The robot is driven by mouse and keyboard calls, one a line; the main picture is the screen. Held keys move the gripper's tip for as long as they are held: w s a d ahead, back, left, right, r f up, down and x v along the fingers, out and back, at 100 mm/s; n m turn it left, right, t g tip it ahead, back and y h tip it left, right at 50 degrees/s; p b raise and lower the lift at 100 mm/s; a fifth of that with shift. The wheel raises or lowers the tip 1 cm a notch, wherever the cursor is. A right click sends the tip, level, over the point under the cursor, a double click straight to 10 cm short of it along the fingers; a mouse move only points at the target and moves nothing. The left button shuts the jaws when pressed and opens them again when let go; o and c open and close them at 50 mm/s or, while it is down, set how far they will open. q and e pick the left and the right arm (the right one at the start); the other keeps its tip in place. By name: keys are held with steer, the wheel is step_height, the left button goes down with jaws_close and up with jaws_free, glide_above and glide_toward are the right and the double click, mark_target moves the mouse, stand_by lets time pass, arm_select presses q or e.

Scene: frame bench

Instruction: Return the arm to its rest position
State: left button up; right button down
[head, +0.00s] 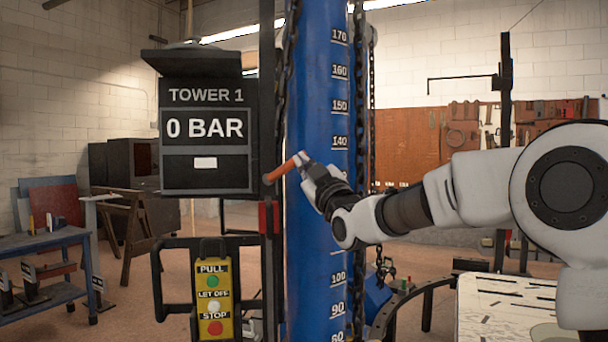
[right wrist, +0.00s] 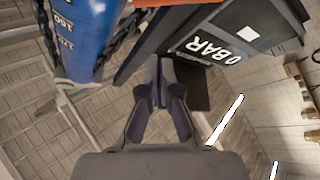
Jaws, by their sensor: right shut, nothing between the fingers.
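My right arm comes in from the right in the head view, bent at the elbow. Its right gripper (head: 303,160) is in front of the blue tower column, beside the tip of an orange bar (head: 278,172). Whether they touch I cannot tell. In the right wrist view the gripper's fingers (right wrist: 160,92) are together with nothing between them. My left gripper is not in view.
The blue column (head: 318,60) carries a height scale and chains. A black display (head: 205,180) reading "0 BAR" stands left of it. Below is a yellow button panel (head: 213,300). A blue bench (head: 40,243) stands at left, a pale table (head: 505,300) at lower right.

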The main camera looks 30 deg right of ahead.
steer(key=s+a+f+m+g, duration=0.15)
steer(key=f+g, duration=0.35)
steer(key=f, duration=1.8)
steer(key=a+f+m+g, duration=0.25)
steer(key=f+g, duration=0.25)
steer(key=f, duration=1.7)
steer(key=s+a+f+m+g+p, duration=0.1)
steer(key=s+f+g, duration=0.2)
steer(key=s+f, duration=0.5)
steer(key=s+a+f+g, duration=0.1)
steer(key=s+f+g, duration=0.1)
steer(key=s+f, duration=0.65)
steer(key=s+f+m+g, duration=0.1)
steer(key=s+f+g, duration=0.3)
steer(key=s, duration=0.9)
steer(key=s+f+m+g, duration=0.1)
steer(key=s+f+g, duration=0.3)
steer(key=s+f, duration=0.6)
steer(key=s, duration=0.3)
steer(key=shift+a+m, duration=0.3)
steer(key=shift+m, duration=0.1)
steer(key=shift+f, duration=0.1)
